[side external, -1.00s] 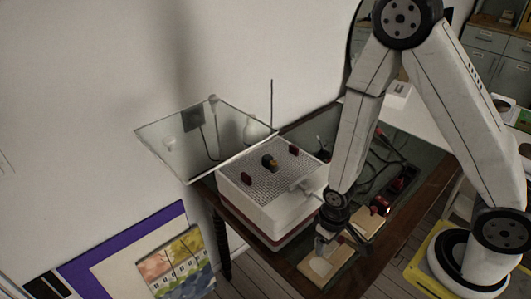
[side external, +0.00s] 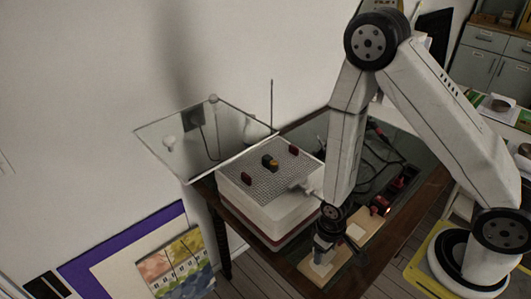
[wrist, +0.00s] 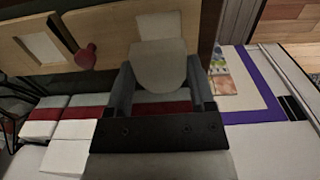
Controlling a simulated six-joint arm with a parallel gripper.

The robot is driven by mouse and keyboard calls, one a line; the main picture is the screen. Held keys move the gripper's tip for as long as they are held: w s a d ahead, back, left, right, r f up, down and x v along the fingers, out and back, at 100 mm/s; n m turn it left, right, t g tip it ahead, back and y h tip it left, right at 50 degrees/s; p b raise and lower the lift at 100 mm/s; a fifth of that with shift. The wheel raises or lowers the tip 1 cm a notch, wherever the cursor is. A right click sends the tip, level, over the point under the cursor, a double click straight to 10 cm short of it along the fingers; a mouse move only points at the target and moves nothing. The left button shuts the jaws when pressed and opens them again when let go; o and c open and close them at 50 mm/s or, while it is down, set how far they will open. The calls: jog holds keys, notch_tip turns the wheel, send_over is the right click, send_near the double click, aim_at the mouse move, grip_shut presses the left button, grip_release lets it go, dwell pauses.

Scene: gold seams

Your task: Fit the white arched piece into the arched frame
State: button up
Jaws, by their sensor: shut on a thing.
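My gripper (wrist: 160,88) is shut on the white arched piece (wrist: 158,68), its fingers on either side of it. In the wrist view the piece's rounded end points toward my gripper. Beyond it lies the wooden arched frame (wrist: 115,32) with a pale recess (wrist: 160,24), which the piece partly covers. In the side external view my gripper (side external: 324,258) is low over the frame (side external: 309,270), and the held piece is hard to make out. I cannot tell whether the piece touches the frame.
A second wooden board (side external: 377,226) with a pale panel (wrist: 42,45) lies beside the frame. A red knob (wrist: 86,57) stands near it. A white box with a grid top (side external: 250,180) stands close on the left. Cables (side external: 370,155) lie farther back on the dark table.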

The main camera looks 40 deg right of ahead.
aim_at(321, 267)
jog(key=shift+f, duration=2)
jog(key=shift+f, duration=0.45)
dwell(0.9)
jog(key=o, duration=1.3)
jog(key=shift+r, duration=0.2)
jog(key=shift+r, duration=3.3)
